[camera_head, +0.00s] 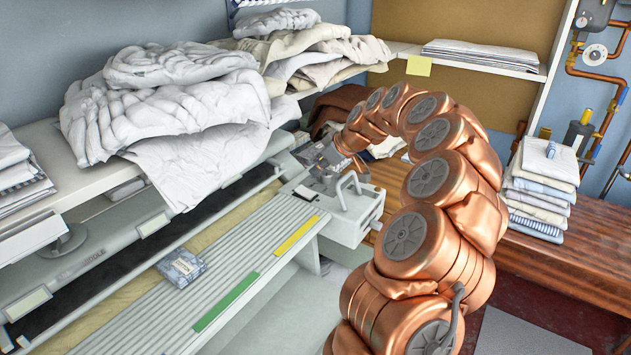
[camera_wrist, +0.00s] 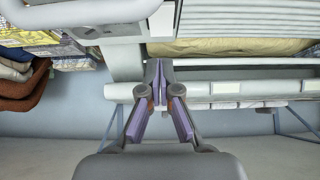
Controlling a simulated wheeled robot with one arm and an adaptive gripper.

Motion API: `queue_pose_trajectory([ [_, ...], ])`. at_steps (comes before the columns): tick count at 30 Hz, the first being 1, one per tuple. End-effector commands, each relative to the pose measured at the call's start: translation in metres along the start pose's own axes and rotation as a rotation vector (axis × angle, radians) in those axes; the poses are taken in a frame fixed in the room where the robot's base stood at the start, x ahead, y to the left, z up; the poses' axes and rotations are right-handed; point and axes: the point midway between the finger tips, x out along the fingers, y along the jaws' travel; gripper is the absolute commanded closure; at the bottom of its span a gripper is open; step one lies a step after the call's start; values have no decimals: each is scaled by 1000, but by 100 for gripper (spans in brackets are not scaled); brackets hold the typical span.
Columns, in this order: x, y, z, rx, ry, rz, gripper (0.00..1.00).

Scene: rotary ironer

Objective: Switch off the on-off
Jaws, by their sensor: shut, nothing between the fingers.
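The rotary ironer (camera_head: 215,245) runs diagonally across the left and middle of the head view, with a grey end box (camera_head: 350,222) at its right end. A curved grey handle (camera_head: 343,184) stands on that box. My gripper (camera_head: 322,172) is at the ironer's right end, just left of the handle; the arm and clutter partly cover it. In the wrist view my gripper (camera_wrist: 160,78) shows purple finger pads with the tips together and nothing between them. It points at the ironer's pale body (camera_wrist: 120,60); I cannot tell whether it touches. I cannot make out the on-off switch.
White laundry (camera_head: 170,105) is heaped on a shelf above the ironer. A small packet (camera_head: 181,268) lies on the slatted bed. Folded cloths (camera_head: 540,190) are stacked on a wooden table (camera_head: 545,260) at right. Copper pipes (camera_head: 590,75) run along the right wall.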

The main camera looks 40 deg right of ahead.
Motion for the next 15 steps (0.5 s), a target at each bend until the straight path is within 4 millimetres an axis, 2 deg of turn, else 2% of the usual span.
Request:
queue_pose_trajectory([
  [9, -59, 2, 17, 4, 2, 3, 100],
  [15, -80, 1, 23, 4, -1, 1, 100],
])
